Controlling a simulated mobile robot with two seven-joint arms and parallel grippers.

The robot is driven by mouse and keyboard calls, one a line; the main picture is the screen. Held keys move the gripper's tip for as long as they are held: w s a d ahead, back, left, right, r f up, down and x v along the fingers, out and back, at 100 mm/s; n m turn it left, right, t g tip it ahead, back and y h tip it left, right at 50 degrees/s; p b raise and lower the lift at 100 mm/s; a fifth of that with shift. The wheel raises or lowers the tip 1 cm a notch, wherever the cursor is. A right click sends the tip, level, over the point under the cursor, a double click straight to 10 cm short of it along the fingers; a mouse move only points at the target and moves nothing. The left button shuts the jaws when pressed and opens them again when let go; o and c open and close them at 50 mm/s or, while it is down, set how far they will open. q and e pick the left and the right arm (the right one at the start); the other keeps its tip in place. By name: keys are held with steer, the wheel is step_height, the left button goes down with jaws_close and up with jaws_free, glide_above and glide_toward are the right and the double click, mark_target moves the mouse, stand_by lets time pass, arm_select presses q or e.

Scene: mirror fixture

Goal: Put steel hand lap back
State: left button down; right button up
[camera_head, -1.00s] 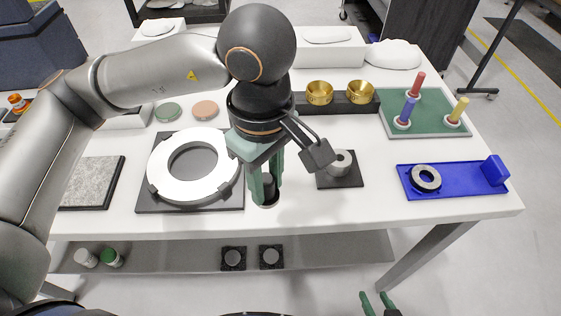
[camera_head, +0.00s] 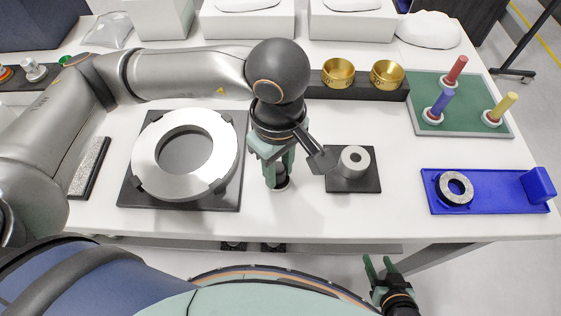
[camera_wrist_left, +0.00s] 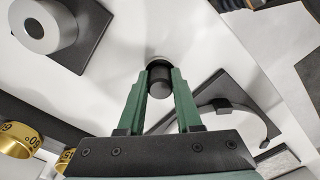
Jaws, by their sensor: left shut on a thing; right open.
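My right gripper (camera_head: 379,267) is open and empty, off the table's front edge.
A white ring (camera_head: 226,160) lies on a black plate left of my left gripper. A steel cylinder with a hole (camera_head: 355,158) stands on a black base (camera_head: 353,186) to the right. A blue tray (camera_head: 490,204), green peg board (camera_head: 455,118) and brass cups (camera_head: 339,72) are further right or behind.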

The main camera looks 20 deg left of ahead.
mark_target(279, 169)
arm_select(q)
steer(key=shift+f+b, duration=0.2)
steer(key=shift+b, duration=0.1)
steer(key=c, duration=0.6)
jaws_free()
steer(key=shift+r, duration=0.1)
steer(key=shift+r+p, duration=0.35)
steer(key=shift+p, duration=0.15)
step_height(279, 169, up, 12)
steer(key=shift+f, duration=0.2)
steer(key=shift+s, duration=0.1)
